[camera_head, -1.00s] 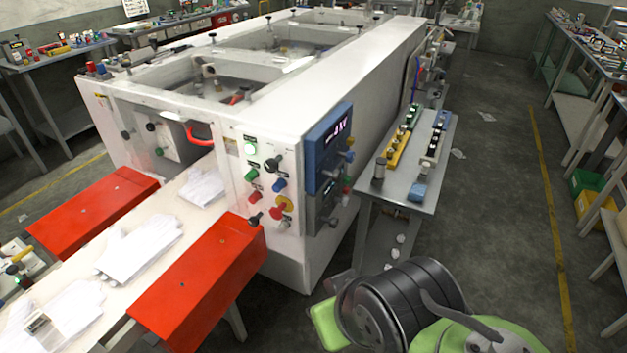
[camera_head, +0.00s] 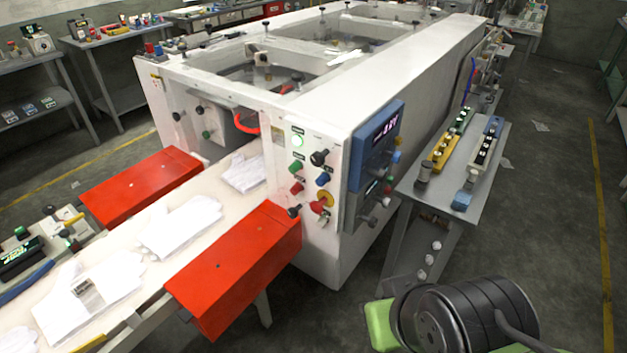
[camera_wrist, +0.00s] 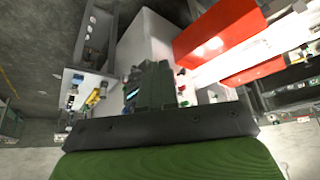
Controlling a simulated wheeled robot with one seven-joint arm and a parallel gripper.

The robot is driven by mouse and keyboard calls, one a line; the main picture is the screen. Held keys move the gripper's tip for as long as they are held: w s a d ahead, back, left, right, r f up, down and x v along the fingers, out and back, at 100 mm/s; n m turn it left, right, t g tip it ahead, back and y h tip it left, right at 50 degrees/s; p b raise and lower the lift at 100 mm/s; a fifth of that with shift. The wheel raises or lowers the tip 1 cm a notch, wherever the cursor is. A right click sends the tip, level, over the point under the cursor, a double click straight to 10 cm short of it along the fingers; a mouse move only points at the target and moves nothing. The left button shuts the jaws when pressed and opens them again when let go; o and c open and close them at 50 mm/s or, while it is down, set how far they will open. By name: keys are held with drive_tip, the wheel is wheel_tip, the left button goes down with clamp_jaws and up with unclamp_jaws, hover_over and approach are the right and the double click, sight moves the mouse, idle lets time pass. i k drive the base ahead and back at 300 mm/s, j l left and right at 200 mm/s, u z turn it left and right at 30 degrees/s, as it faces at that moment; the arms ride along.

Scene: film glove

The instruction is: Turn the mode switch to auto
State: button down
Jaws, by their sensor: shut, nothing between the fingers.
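The control panel (camera_head: 307,185) is on the near end of the white machine. It carries a lit green-white button, green, red and blue knobs, and a red and yellow emergency button (camera_head: 322,200). A black rotary knob (camera_head: 319,157) sits at its upper right and another black knob (camera_head: 294,211) at its lower left. The labels are too small to read, so I cannot tell which knob is the mode switch or where it points. My gripper (camera_wrist: 150,85) is shut and empty in the wrist view, apart from the panel. The gripper itself is outside the head view.
Red guards (camera_head: 238,262) flank a conveyor (camera_head: 190,270) carrying white gloves. A blue display box (camera_head: 377,140) juts from the machine's corner, right of the panel. A grey side table (camera_head: 455,200) with button boxes stands right of the machine.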

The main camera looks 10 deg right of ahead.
sight(317, 159)
drive_tip(key=j+u, duration=0.2)
drive_tip(key=u, duration=0.2)
drive_tip(key=j+u, duration=0.15)
drive_tip(key=u, duration=0.3)
drive_tip(key=j+u, duration=0.2)
drive_tip(key=u, duration=0.2)
drive_tip(key=j+u, duration=0.15)
drive_tip(key=u, duration=0.3)
drive_tip(key=i, duration=0.05)
